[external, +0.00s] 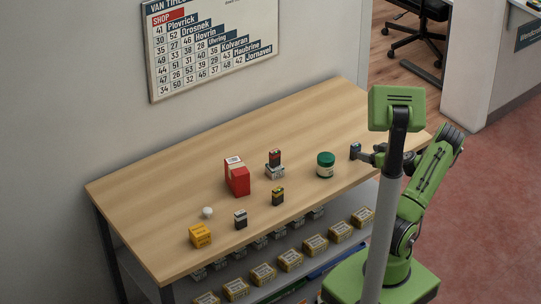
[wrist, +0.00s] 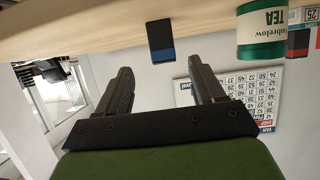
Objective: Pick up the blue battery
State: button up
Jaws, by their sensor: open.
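The blue battery (external: 355,151) is a small dark block with a blue band, upright near the right end of the wooden table. In the wrist view the battery (wrist: 161,42) shows black and blue, just beyond and between the fingertips. My gripper (wrist: 160,70) is open and empty, with its two dark fingers apart. In the external view my gripper (external: 367,154) is right beside the battery, to its right. Whether a finger touches it cannot be told.
A green tea tin (external: 326,166) stands left of the battery; it also shows in the wrist view (wrist: 263,35). Further left on the table (external: 150,205) are a red box (external: 237,177), other batteries (external: 278,197) and a yellow box (external: 200,236). The table's back right is clear.

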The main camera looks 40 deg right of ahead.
aim_at(352, 149)
jog(key=x, duration=1)
jog(key=shift+w+a+f, duration=0.15)
jog(key=shift+w+f, duration=0.05)
jog(key=shift+f, duration=0.1)
jog(key=shift+s, duration=0.1)
jog(key=shift+c, duration=0.3)
jog(key=c, duration=1)
jog(key=shift+r, duration=0.15)
jog(key=shift+c, duration=0.2)
